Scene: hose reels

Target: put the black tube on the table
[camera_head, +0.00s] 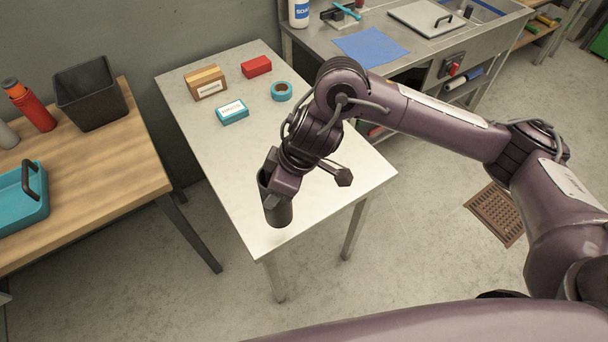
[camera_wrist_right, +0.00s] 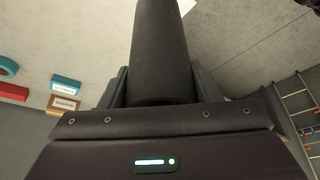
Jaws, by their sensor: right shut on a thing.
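The black tube (camera_head: 278,208) is held by my right gripper (camera_head: 272,182) at the front end of the light grey table (camera_head: 215,165). In the head view the tube hangs roughly upright, its lower end near the table's front edge; I cannot tell whether it touches the top. In the right wrist view the tube (camera_wrist_right: 162,50) sits between the two fingers (camera_wrist_right: 163,88), which are shut on it. My left gripper is not in view.
A brown box (camera_head: 206,83), a red block (camera_head: 257,66), a teal box (camera_head: 232,112) and a teal tape roll (camera_head: 281,91) occupy the table's far end. A wooden table (camera_head: 105,180) with a black bin (camera_head: 92,95) stands left. The table's middle is clear.

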